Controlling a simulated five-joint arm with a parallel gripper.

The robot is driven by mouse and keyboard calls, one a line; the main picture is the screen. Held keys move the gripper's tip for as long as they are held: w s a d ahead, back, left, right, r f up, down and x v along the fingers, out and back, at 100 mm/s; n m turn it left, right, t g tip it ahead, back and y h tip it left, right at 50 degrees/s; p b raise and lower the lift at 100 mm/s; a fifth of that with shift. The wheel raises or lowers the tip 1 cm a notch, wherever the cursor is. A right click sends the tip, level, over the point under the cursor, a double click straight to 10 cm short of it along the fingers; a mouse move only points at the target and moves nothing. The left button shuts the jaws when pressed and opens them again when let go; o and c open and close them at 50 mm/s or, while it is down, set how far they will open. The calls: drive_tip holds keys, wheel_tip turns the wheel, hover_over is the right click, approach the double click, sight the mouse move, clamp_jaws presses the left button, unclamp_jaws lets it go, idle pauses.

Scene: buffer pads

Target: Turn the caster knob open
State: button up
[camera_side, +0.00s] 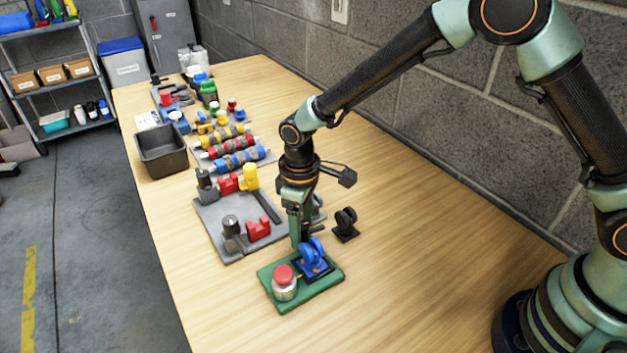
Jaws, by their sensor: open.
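A blue caster (313,256) stands on a green plate (327,287) near the front of the wooden table. A red-topped button (284,275) on a metal collar sits on the same plate, to the left of the caster. My gripper (299,240) points down just behind and left of the blue caster, very close to it. It is open, but its fingertips are small and partly hidden by the caster, so I cannot tell whether they touch it. No separate knob can be made out on the blue caster. A black caster (346,224) stands behind it to the right.
A grey plate (212,222) with red, yellow and grey fixtures lies left of my gripper. A dark bin (162,152), rollers (238,160) and small parts stand farther back. The table's right side is clear up to the block wall.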

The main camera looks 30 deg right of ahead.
sight(302, 224)
clamp_jaws()
idle(0.8)
idle(0.5)
unclamp_jaws()
drive_tip(key=shift+r, duration=0.1)
wheel_tip(302, 224, up, 12)
idle(0.4)
